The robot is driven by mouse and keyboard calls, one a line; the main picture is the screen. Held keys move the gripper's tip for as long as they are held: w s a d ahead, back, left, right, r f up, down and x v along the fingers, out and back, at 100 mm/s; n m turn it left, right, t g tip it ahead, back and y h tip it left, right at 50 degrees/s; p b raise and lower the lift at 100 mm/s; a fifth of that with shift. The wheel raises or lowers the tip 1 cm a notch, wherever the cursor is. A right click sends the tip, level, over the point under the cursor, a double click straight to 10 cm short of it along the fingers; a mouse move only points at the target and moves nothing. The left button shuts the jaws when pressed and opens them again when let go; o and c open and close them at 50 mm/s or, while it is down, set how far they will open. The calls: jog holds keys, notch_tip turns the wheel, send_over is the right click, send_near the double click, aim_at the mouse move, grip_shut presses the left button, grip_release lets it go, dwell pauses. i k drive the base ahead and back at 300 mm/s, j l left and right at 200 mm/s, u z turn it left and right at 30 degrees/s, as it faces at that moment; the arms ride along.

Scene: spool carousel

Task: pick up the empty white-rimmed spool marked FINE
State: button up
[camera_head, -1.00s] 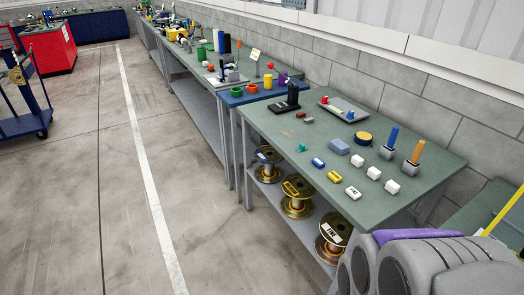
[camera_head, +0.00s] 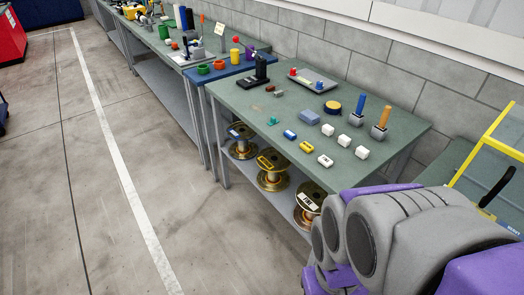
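A gold spool with a white label (camera_head: 309,203) stands on the lower shelf under the near workbench, at the right end of a row of spools. Its label seems to read FINE. My arm hides part of its right side, and whether it is empty I cannot tell. Left of it stand a gold spool with a yellow label (camera_head: 271,169) and a spool with a blue label (camera_head: 241,141). A small white block with dark lettering (camera_head: 325,160) lies on the bench top. My grey and purple arm fills the lower right; my gripper is not in view.
The green bench top (camera_head: 262,105) overhangs the shelf and carries small blocks, two handled tools and a tray (camera_head: 312,79). A yellow-framed item (camera_head: 487,150) stands at the right. The concrete floor (camera_head: 190,220) left of the bench is open.

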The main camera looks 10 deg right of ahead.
aim_at(310, 196)
jog(key=z, duration=0.5)
jog(key=k+j+z, duration=0.15)
jog(key=j, duration=0.25)
jog(key=j+z, duration=0.15)
jog(key=j, duration=0.2)
jog(key=k, duration=0.05)
